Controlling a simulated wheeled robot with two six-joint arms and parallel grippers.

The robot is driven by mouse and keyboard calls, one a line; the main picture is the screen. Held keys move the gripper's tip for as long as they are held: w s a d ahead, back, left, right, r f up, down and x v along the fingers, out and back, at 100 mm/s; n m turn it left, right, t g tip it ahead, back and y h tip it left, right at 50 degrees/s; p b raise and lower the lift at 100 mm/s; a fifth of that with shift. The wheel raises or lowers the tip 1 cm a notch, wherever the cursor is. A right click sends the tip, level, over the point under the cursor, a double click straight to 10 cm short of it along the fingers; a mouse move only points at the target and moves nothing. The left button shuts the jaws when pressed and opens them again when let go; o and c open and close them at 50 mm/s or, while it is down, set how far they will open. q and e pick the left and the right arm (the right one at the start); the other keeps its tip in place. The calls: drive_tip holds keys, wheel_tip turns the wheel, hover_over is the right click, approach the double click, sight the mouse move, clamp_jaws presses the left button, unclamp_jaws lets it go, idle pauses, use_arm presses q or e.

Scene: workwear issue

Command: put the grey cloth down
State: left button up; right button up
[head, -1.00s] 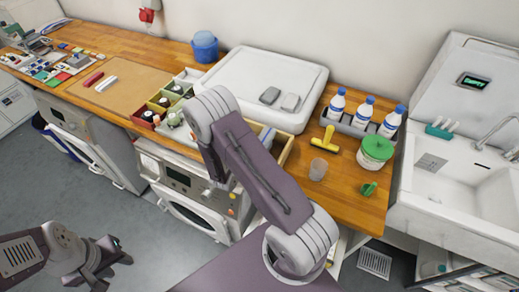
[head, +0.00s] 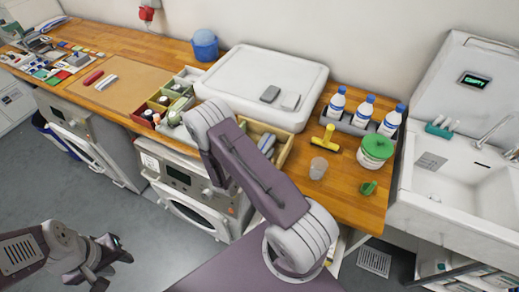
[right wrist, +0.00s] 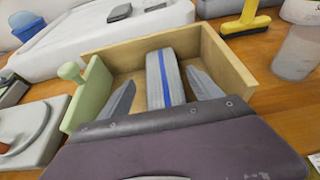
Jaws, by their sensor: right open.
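The grey cloth (right wrist: 165,80), folded into a strip with a blue stripe, lies in a wooden box (right wrist: 238,62) with a light green front and knob. In the head view the cloth (head: 266,142) shows just past my right arm. My right gripper (right wrist: 160,88) is open, one finger on each side of the cloth, apart from it as far as I can see. In the head view the right gripper is hidden behind my arm. My left gripper (head: 103,263) hangs low at the left, away from the counter; its jaw opening is unclear.
A white lidded bin (head: 262,85) stands behind the box. A yellow tool (head: 325,139), a clear cup (head: 318,168), a green-lidded tub (head: 375,150) and several bottles (head: 362,110) stand to its right. Small coloured compartments (head: 165,102) are to its left.

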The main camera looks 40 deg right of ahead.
drive_tip(key=shift+r, duration=0.1)
drive_tip(key=shift+r+p, duration=0.3)
drive_tip(key=shift+p, duration=0.05)
drive_tip(key=b+v, duration=0.3)
drive_tip(key=v, duration=0.8)
drive_tip(key=s+m+g+y, duration=0.5)
drive_tip(key=s+m+g, duration=0.3)
drive_tip(key=s+m, duration=0.55)
drive_tip(key=w+a+r+m+t+y, duration=0.3)
drive_tip(key=w+a+r+m+y, duration=0.1)
drive_tip(key=a+m+y, duration=0.3)
drive_tip(key=a+m, duration=0.2)
drive_tip(key=m, duration=0.1)
drive_tip(key=shift+a+f, duration=0.1)
